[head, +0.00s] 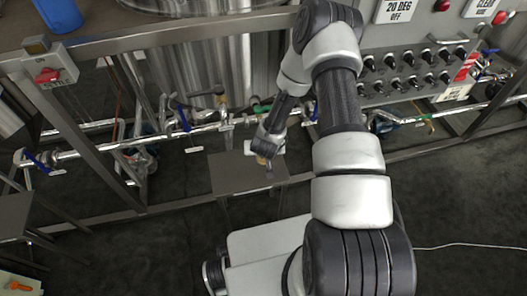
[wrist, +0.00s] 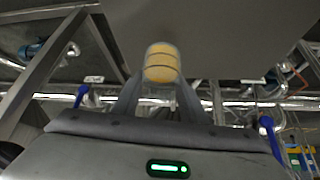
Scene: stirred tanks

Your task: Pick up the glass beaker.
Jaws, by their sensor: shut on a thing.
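The glass beaker (wrist: 162,62) holds a yellow-orange content and shows between the fingertips of my gripper (wrist: 160,84) in the wrist view. My gripper is shut on it, one finger on each side. In the head view my gripper (head: 265,150) is at the end of my downward-reaching arm, over a small grey table (head: 230,181). The beaker is mostly hidden there, with only a small yellowish patch showing by the fingers. I cannot tell whether the beaker touches the table top.
A large steel tank (head: 205,65) and a run of pipes with blue-handled valves (head: 185,118) lie just behind the small table. A control panel (head: 415,65) with several black knobs is at the right. Dark floor (head: 130,250) is open at the lower left.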

